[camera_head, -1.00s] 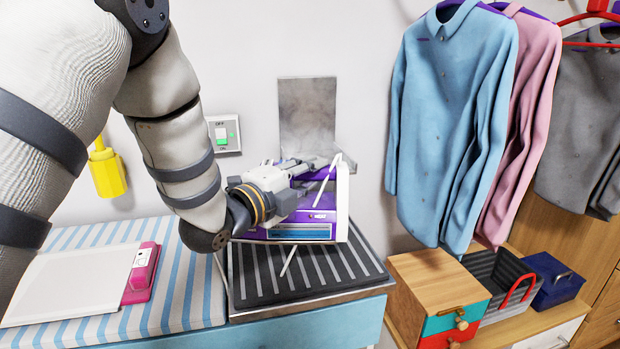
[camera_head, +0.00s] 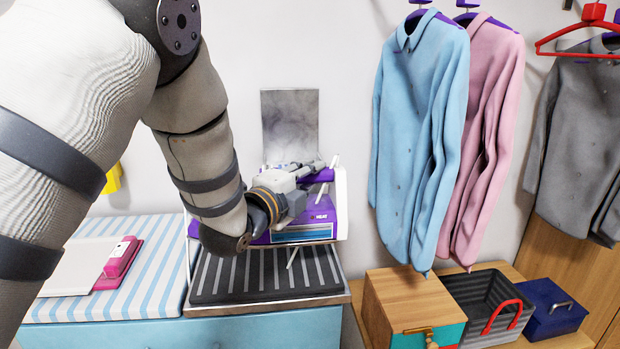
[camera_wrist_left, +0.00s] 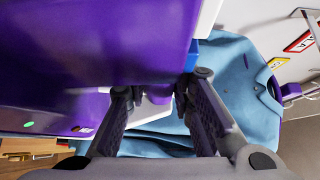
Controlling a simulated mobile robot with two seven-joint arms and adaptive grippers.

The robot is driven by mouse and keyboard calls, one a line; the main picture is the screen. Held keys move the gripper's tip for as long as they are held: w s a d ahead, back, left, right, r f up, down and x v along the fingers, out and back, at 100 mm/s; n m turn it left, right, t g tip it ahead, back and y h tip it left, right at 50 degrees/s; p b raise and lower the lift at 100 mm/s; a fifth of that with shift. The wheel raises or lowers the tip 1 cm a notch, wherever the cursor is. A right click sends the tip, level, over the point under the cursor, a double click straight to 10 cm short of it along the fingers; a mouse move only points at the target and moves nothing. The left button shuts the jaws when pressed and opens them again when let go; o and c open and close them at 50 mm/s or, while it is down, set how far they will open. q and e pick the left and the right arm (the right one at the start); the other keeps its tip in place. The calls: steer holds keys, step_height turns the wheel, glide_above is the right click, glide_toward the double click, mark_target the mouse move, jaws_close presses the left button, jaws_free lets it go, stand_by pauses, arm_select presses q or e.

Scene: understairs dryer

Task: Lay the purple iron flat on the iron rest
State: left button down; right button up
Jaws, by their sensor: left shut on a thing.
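The purple iron (camera_head: 322,217) with a white edge and a blue label is held by my left gripper (camera_head: 304,178), which is shut on it. The iron is over the right and rear part of the iron rest (camera_head: 255,280), a dark ribbed pad in a metal frame. Its broad side faces me, so it looks on edge, not flat. I cannot tell whether it touches the pad. In the left wrist view the iron (camera_wrist_left: 100,45) fills the upper left, with my left gripper's fingers (camera_wrist_left: 160,95) at it. My right gripper is not in view.
A metal plate (camera_head: 290,125) stands against the wall behind the rest. A striped pad (camera_head: 155,270) with a pink-and-white item (camera_head: 121,260) lies left. Blue (camera_head: 415,130) and pink (camera_head: 490,130) shirts hang right, above a wooden box (camera_head: 410,300), a basket (camera_head: 480,305) and a blue box (camera_head: 550,300).

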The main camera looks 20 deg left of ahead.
mark_target(308, 203)
arm_select(q)
steer(key=shift+a+r, duration=0.15)
steer(key=shift+r, duration=0.1)
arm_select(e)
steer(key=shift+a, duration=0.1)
arm_select(q)
steer(key=shift+f+b, duration=0.55)
steer(key=shift+f, duration=2.9)
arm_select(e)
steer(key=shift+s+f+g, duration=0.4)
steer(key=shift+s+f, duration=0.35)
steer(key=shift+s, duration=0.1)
arm_select(q)
steer(key=shift+f, duration=0.65)
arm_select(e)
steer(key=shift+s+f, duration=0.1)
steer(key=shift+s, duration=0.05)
